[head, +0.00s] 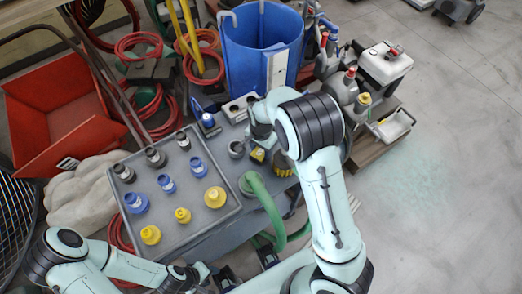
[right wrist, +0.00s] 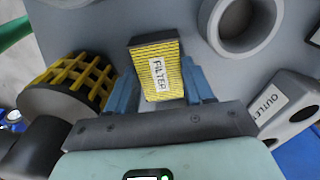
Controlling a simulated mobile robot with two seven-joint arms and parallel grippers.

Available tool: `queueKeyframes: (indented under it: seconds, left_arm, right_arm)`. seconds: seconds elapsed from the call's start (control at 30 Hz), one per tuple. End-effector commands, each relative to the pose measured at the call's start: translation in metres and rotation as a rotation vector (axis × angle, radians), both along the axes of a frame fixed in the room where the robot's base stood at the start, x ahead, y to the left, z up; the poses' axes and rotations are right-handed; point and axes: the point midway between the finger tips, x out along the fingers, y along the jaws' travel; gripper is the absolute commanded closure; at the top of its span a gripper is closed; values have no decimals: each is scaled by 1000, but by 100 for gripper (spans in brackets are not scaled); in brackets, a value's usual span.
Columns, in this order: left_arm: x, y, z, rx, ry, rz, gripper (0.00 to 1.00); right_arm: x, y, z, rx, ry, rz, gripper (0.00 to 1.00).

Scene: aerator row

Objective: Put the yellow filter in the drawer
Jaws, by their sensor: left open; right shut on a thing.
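The yellow filter (head: 258,155) is a small yellow block with black ribs and a dark end. It sits on the grey bench top near the middle of the head view. In the right wrist view the filter (right wrist: 163,75), labelled FILTER, is between the two blue fingers of my right gripper (right wrist: 160,88), which is shut on it. My right arm partly covers this area in the head view. My left gripper (head: 198,275) is open and empty at the bottom of the head view, away from the filter. I cannot clearly make out a drawer.
A yellow-black ribbed cylinder (right wrist: 68,88) is left of the filter in the wrist view. A grey ring (right wrist: 240,22) and a block labelled OUTLET (right wrist: 290,108) are to the right. A tray (head: 213,221) holds several coloured fittings. A green hose (head: 270,205) crosses the bench edge.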

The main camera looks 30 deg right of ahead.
Motion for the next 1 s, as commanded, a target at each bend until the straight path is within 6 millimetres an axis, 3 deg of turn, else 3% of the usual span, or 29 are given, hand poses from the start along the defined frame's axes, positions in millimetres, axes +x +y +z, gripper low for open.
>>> queueKeyframes:
  seconds: [0.17, 0.6, 0.87, 1.0]
  left_arm:
    - [1, 0, 2, 0, -1, 0, 57]
    - [8, 0, 16, 0, -9, 0, 57]
    - [9, 0, 17, 0, -10, 0, 57]
    - [9, 0, 17, 0, -10, 0, 57]
  right_arm:
    - [1, 1, 11, 1, -3, 0, 82]
    - [1, 0, 91, 1, -3, 1, 82]
    - [1, 1, 100, 0, 0, 24, 82]
    - [5, 7, 94, -3, 2, 159, 82]
